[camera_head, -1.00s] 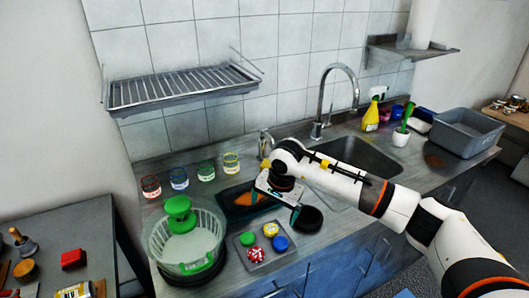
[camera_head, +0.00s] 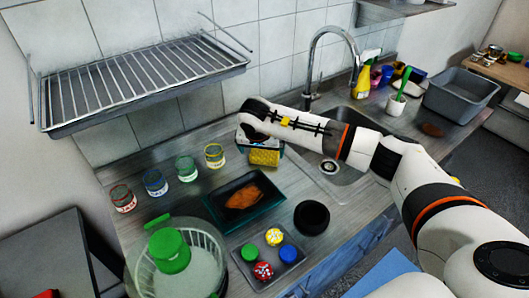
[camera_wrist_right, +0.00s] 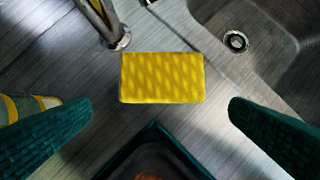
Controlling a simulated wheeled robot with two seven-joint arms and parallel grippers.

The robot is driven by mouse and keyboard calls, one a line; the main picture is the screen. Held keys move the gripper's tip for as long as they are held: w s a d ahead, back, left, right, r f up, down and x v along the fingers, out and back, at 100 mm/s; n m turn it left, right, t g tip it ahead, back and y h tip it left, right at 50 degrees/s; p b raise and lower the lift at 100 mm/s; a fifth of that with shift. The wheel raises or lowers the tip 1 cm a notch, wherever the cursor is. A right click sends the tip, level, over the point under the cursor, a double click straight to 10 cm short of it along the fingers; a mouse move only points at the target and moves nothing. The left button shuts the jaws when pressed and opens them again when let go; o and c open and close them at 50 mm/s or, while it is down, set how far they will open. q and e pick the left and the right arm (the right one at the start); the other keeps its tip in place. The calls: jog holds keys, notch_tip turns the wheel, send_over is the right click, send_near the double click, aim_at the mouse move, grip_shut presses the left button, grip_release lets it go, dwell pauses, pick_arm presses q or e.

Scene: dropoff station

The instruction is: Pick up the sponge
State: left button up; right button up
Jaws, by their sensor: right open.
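The yellow sponge (camera_wrist_right: 162,78) lies on the grey counter, ahead of the gap between my right fingertips in the right wrist view. In the head view the sponge (camera_head: 264,157) shows just below my right gripper (camera_head: 261,143), partly covered by it. My right gripper (camera_wrist_right: 160,110) is open, with dark green fingers apart on both sides and nothing between them. It hangs over the counter behind the dark tray. My left gripper is not in view.
The dark tray with an orange item (camera_head: 243,197) is in front of the sponge. The tap (camera_head: 312,75) stands behind, and the sink (camera_head: 340,172) opens to the right. Several jars (camera_head: 186,168) stand to the left. A black round bowl (camera_head: 312,217) is nearer the front.

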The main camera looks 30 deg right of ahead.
aim_at(264, 156)
jog(key=shift+w+d+f+p, duration=0.25)
jog(key=shift+f+p, duration=0.1)
jog(key=shift+f, duration=0.25)
jog(key=p+x, duration=0.1)
jog(key=x, duration=0.2)
jog(key=shift+w+d+f, duration=0.1)
jog(key=shift+d+f, duration=0.05)
jog(key=shift+d, duration=0.05)
jog(key=shift+w+d+f+p, duration=0.15)
jog(key=shift+f+p, duration=0.15)
jog(key=shift+f, duration=0.15)
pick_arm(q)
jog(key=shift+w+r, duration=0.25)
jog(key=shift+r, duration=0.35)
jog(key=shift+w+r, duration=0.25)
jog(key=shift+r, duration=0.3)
pick_arm(e)
jog(key=c, duration=0.8)
